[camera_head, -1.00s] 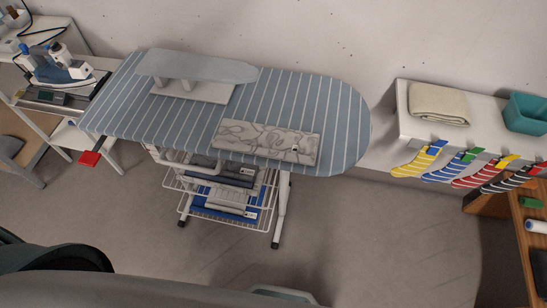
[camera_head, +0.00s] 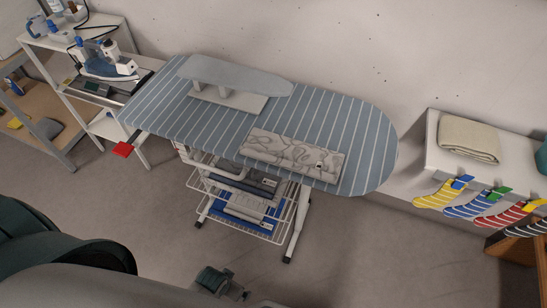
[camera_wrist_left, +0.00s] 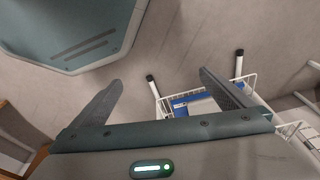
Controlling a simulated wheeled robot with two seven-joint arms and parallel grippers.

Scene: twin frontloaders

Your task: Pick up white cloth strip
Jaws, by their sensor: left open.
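I cannot make out a clear white cloth strip in either view. A grey-white patterned cloth (camera_head: 293,155) lies flat on the front edge of the blue striped ironing board (camera_head: 365,150). A folded cream cloth (camera_head: 468,138) lies on the white wall shelf at the right. My left gripper (camera_wrist_left: 165,90) is open and empty in the left wrist view, its two fingers apart above the floor. The ironing board's wire rack lies beyond the fingers. My right gripper is not in view.
A small sleeve board (camera_head: 235,75) stands on the ironing board. A wire rack (camera_head: 240,210) with folded items hangs below. An iron (camera_head: 108,62) stands at the left. Striped socks (camera_head: 470,207) hang from the shelf (camera_head: 432,150).

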